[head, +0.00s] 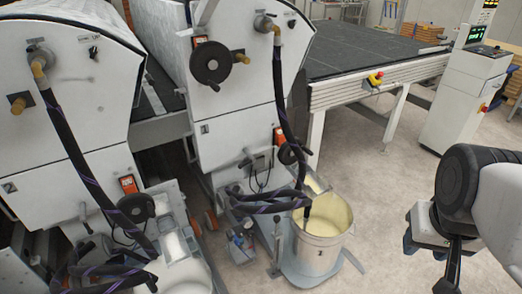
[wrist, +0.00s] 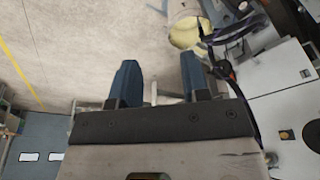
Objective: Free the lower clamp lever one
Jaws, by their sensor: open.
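I cannot make out the lower clamp lever one for certain in either view. The numbered white coater unit (head: 230,110) stands in the middle of the head view, with black handwheels and dark hoses on its face. My gripper (head: 432,258) is at the right edge of the head view, over the floor and well apart from the coater. In the wrist view my gripper (wrist: 158,85) shows two blue fingers spread apart. A pale bar shows between them, seemingly far beyond, and nothing is held.
A bucket of cream liquid (head: 313,245) stands before the coater with dark hoses (head: 265,202) leading to it. A second white coater unit (head: 75,100) is at left. A conveyor table (head: 375,55) and a control cabinet (head: 465,100) stand behind. The floor between is clear.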

